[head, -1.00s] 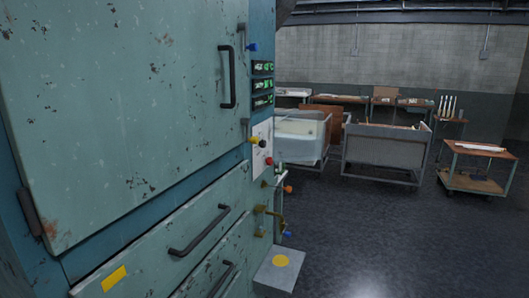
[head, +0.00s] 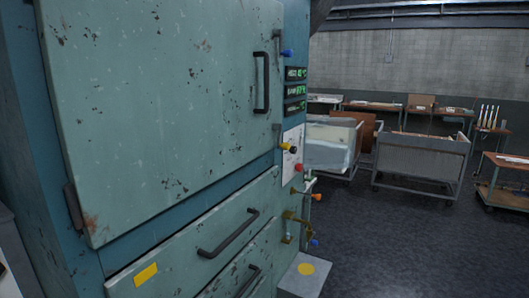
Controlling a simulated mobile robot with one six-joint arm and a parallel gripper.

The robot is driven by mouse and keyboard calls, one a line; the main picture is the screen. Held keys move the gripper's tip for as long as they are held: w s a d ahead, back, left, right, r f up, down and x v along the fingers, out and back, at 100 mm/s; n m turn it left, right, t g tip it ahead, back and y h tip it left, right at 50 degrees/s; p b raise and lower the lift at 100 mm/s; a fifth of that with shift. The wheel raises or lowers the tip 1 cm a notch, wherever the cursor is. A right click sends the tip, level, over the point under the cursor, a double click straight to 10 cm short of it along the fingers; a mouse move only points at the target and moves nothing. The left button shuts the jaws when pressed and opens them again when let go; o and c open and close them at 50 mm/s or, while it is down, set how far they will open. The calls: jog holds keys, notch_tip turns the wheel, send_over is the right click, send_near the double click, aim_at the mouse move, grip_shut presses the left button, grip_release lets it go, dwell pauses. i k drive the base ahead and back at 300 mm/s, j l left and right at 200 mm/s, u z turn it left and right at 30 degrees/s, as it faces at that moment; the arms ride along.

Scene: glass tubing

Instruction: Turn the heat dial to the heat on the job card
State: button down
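A white plate (head: 293,137) is on the narrow right side of the green furnace cabinet. A dark knob with a yellow part (head: 290,148) sticks out from it, seen nearly edge-on. It may be the heat dial, but its marks and setting cannot be read. A red knob or button (head: 299,168) sits just below it. Three dark displays with green characters (head: 296,90) are above the plate, too small to read surely. I cannot make out a job card. My gripper is not in view.
The cabinet door (head: 170,110) with a black handle (head: 261,83) fills the left. Brass valves (head: 297,216) and an orange knob (head: 317,197) stick out below the plate. Bins (head: 422,157), tables and a cart (head: 505,180) stand behind. Floor at right (head: 400,240) is clear.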

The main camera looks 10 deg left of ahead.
aim_at(293, 150)
jog(key=i, duration=2.7)
jog(key=l, duration=0.1)
